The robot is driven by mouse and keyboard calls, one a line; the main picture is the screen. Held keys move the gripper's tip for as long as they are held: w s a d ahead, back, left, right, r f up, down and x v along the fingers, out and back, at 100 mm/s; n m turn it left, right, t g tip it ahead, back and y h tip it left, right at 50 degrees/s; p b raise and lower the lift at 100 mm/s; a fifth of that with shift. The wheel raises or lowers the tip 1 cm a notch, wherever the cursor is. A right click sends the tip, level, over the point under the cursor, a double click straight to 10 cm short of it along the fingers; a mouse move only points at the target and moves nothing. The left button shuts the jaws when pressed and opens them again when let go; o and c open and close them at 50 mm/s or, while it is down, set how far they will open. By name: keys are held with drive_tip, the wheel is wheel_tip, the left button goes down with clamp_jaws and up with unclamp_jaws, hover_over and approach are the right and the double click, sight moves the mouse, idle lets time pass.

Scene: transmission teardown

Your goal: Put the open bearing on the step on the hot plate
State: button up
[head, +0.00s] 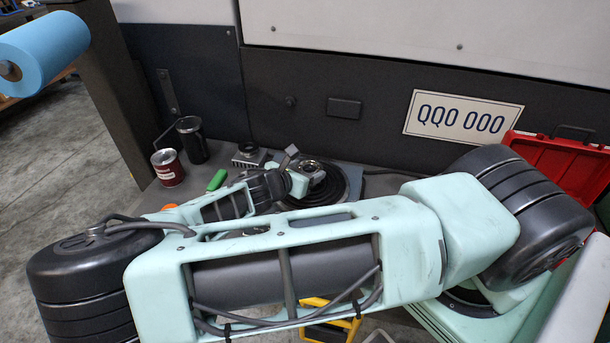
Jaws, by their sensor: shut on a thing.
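The hot plate (347,185) shows as a dark round plate on the grey bench, beyond my arm. A small metallic ring-like part, seemingly the open bearing (310,167), is at the upper left of the plate. My gripper (299,170) is at this part and shut on it, over the plate's left side. I cannot tell whether the bearing touches the plate or is held above it. The step is not clearly distinguishable. My arm hides the plate's near side and much of the bench.
A green-handled tool (217,180) lies near my wrist. A dark wall rises behind. An open red case (560,165) is at right.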

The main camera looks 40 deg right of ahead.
drive_tip(key=shift+f, duration=0.85)
drive_tip(key=o, duration=1.2)
drive_tip(key=shift+f, duration=0.15)
